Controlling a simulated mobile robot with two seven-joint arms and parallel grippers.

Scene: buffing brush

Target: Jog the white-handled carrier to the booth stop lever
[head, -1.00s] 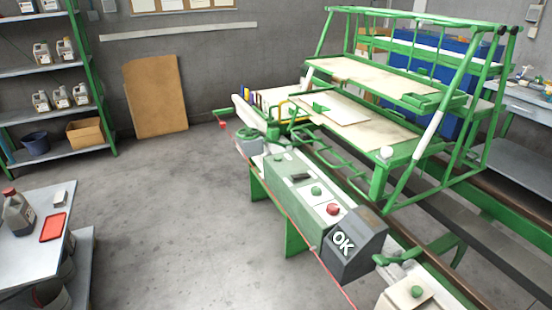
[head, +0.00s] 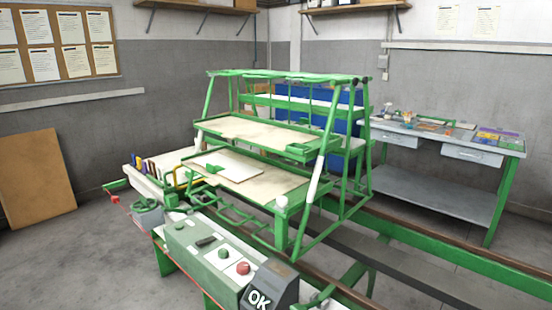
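The carrier is a green tubular frame with beige shelf boards (head: 262,133), standing in the middle of the head view. A white sleeve, likely its handle (head: 316,178), sits on the sloping front right post. It stands on the green and brown rails of a line. I cannot pick out the booth stop lever for sure; a small red-tipped part (head: 115,199) sticks out at the line's left end. Neither of my grippers is in view.
A workbench (head: 440,140) stands at the right. A brown board (head: 36,178) leans on the left wall. Grey floor is open at left.

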